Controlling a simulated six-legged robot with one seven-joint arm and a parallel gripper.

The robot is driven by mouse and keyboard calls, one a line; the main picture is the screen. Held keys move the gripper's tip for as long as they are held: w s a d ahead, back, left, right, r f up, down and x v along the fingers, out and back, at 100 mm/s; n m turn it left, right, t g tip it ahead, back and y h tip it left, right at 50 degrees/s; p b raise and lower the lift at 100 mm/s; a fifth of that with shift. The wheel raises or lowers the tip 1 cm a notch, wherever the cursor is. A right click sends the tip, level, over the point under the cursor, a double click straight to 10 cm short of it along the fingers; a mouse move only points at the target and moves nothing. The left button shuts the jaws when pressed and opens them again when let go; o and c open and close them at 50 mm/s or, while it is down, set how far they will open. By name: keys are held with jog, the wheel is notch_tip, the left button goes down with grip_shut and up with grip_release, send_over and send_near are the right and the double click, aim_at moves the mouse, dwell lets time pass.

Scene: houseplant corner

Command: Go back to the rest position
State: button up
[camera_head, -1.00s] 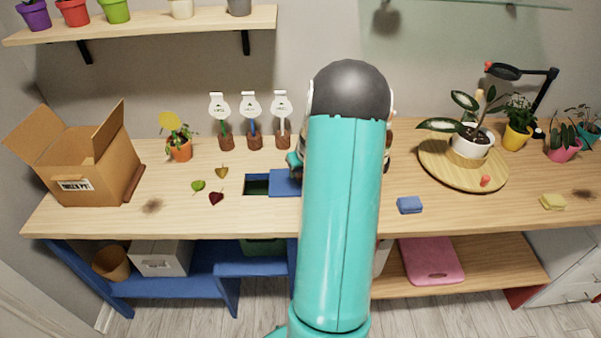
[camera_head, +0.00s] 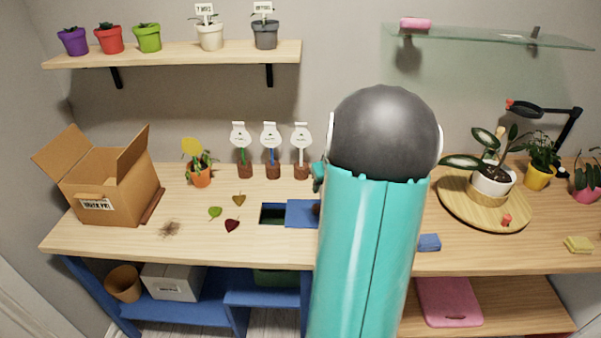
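My teal arm with a dark rounded joint rises through the middle-right of the view and stands in front of the table (camera_head: 120,240). A small teal part of my gripper (camera_head: 318,176) shows at the left edge of the dark joint, near the upright labelled markers. The rest of my gripper is hidden behind the arm, so its fingers and anything between them cannot be seen.
A cardboard box (camera_head: 125,190) stands at the left. A blue sliding cover (camera_head: 302,213) lies beside a dark opening in the tabletop. A potted plant stands on a round wooden board (camera_head: 470,215) at the right. A shelf (camera_head: 180,53) and a glass shelf (camera_head: 490,38) hang above.

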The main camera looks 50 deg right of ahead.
jog(key=w+a+r+n, duration=0.2)
jog(key=a+r, duration=0.4)
jog(key=a, duration=0.6)
jog(key=w+a+r+n, duration=0.15)
jog(key=a+r, duration=0.35)
jog(key=a, duration=0.8)
jog(key=s+a+r, duration=0.1)
jog(key=s+a, duration=0.2)
jog(key=a, duration=0.3)
jog(key=s+a+r+n+t+y, duration=0.1)
jog(key=s+a, duration=0.3)
jog(key=a, duration=0.3)
jog(key=s+a+r+n+y, duration=0.1)
jog(key=s+a, duration=0.3)
jog(key=a, duration=0.2)
jog(key=shift+a+r+t, duration=0.3)
jog(key=shift+a+t, duration=0.05)
jog(key=shift+t, duration=0.05)
jog(key=shift+c, duration=0.3)
jog(key=shift+c, duration=0.8)
